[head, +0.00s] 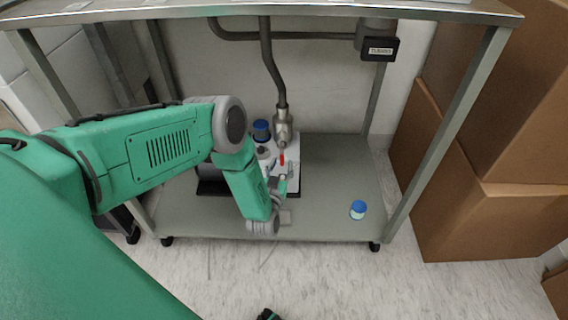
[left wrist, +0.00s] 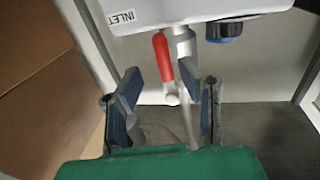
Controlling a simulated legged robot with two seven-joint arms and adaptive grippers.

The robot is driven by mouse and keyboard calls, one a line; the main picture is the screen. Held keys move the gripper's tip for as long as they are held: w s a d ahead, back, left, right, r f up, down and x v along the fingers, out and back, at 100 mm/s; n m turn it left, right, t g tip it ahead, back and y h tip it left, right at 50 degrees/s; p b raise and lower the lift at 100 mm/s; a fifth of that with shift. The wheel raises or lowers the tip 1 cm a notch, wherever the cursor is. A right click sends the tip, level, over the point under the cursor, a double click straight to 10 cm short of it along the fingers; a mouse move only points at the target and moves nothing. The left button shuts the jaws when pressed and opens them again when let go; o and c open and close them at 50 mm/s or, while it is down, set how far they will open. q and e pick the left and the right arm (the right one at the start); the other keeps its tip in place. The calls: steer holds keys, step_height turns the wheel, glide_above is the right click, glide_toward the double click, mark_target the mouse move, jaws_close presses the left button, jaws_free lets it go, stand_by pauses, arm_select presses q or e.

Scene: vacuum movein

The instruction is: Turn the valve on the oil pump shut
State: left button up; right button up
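The oil pump (head: 290,188) sits on the cart's lower shelf, partly hidden behind my left arm. Its valve has a red handle (head: 282,159) below a metal fitting (head: 283,128) on the hose. In the left wrist view the red handle (left wrist: 162,58) shows close up, beside a grey metal pipe and under the white pump body (left wrist: 185,12) marked INLET. My left gripper (head: 284,184) is just in front of the handle. In the left wrist view the left gripper (left wrist: 165,85) is open, its fingertips spread either side of the handle's lower end, with no clear contact.
A blue-capped jar (head: 358,210) stands on the lower shelf (head: 340,175) at the right. Another blue cap (head: 261,130) is by the pump. The cart's top (head: 300,10) and legs frame the space. Cardboard boxes (head: 500,215) stack at the right. The shelf's right part is mostly free.

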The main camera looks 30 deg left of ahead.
mark_target(282, 160)
arm_select(q)
steer(key=shift+b+x, duration=0.35)
steer(key=shift+x, duration=0.8)
steer(key=shift+w+a+f, duration=0.15)
steer(key=shift+w+a, duration=0.15)
steer(key=shift+a, duration=0.25)
steer(key=shift+d, duration=0.15)
steer(key=shift+c, duration=0.3)
steer(key=shift+d, duration=0.1)
jaws_close()
arm_select(e)
steer(key=shift+a+f, duration=0.15)
steer(key=shift+f, duration=0.4)
